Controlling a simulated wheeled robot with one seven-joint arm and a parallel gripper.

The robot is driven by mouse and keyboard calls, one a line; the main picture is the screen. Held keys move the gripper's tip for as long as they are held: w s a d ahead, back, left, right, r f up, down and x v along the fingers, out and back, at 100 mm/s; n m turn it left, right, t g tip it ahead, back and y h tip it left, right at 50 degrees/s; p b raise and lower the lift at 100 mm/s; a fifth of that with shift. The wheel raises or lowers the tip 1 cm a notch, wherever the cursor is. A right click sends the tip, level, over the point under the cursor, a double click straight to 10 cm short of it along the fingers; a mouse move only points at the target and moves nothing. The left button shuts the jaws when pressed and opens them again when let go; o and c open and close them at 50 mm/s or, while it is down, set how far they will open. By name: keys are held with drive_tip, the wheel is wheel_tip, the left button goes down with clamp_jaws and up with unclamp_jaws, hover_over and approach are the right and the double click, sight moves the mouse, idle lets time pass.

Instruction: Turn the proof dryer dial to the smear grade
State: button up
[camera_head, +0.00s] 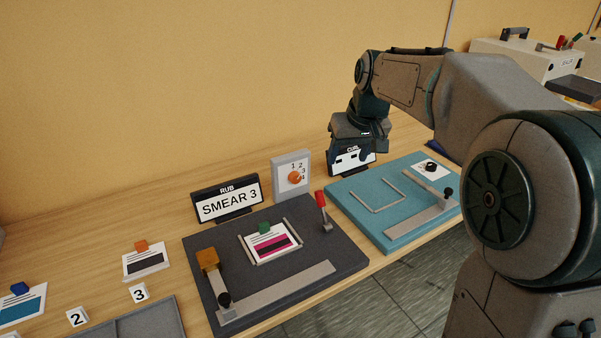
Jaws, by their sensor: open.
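The proof dryer dial looks to be the orange knob (294,177) on an upright pale grey box (278,165) at the back of the bench. Printed numbers, 1 to 3 and a partly hidden one, curve around the knob's upper right. I cannot tell which number it points at. The smear grade sign (227,202), left of the dial, reads "RUB" and "SMEAR 3". My gripper (351,158) is open and points down, right of the dial and apart from it. It partly covers a small sign (352,170) behind the teal board. Its fingertips are hard to make out.
A dark board (345,264) with a printed card (269,242), a red-topped lever (321,205) and a metal bar lies in front of the dial. A teal board (350,205) lies to its right. Number tiles (139,293) and cards stand left. My arm comes from the right.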

drive_tip(key=n+y+b, duration=0.1)
drive_tip(key=n+b, duration=0.1)
drive_tip(key=b, duration=0.1)
approach(297, 176)
drive_tip(key=p+x, duration=0.1)
drive_tip(key=x, duration=0.8)
drive_tip(key=shift+w+f+p, duration=0.1)
drive_tip(key=shift+f+p, duration=0.25)
drive_tip(key=shift+y, duration=0.3)
drive_tip(key=c, duration=1)
